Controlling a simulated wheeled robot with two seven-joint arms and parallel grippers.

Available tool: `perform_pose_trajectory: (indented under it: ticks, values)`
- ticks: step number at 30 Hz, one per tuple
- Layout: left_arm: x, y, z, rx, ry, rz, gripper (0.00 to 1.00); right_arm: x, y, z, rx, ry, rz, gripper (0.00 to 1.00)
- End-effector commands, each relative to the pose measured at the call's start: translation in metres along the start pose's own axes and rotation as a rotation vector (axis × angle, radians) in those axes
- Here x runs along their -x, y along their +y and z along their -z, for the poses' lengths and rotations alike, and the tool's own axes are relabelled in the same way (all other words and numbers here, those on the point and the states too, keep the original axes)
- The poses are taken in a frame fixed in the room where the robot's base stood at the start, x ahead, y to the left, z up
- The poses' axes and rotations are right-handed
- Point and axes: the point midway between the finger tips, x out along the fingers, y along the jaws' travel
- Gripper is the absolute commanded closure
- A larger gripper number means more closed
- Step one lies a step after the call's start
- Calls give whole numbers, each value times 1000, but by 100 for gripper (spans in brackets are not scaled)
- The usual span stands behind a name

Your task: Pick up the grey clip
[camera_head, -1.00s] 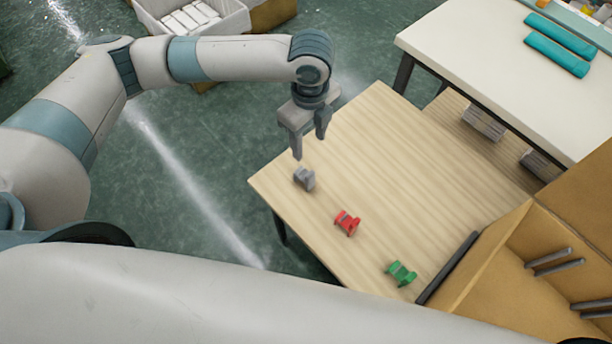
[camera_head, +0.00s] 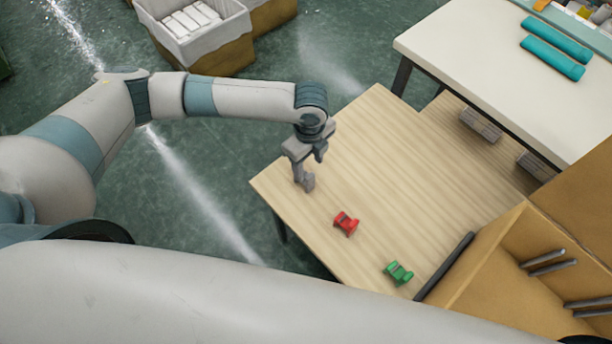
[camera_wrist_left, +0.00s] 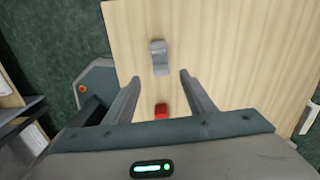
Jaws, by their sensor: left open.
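The grey clip (camera_head: 308,182) lies near the left corner of the wooden table (camera_head: 400,160), partly hidden behind a finger in the head view. My left gripper (camera_head: 308,168) is open and hangs pointing down close over it. In the left wrist view the grey clip (camera_wrist_left: 159,57) shows just beyond the fingertips, roughly centred between the two fingers of the left gripper (camera_wrist_left: 157,77). Nothing is held. Whether a finger touches the clip I cannot tell. My right gripper is not in view.
A red clip (camera_head: 346,223) and a green clip (camera_head: 399,273) lie on the same table, toward the front right. A dark bar (camera_head: 444,266) and a wooden rack (camera_head: 500,265) stand at the right. The table's middle is clear. A white table (camera_head: 480,60) stands behind.

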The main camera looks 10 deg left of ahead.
Motion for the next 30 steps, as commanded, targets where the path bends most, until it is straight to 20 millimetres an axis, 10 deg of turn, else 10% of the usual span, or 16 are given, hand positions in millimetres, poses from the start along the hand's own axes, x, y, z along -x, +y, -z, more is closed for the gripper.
perform_pose_trajectory:
  ticks: [30]
  values:
    - [-60, -2, -1, 1, 0, -1, 50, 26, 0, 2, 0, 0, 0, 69]
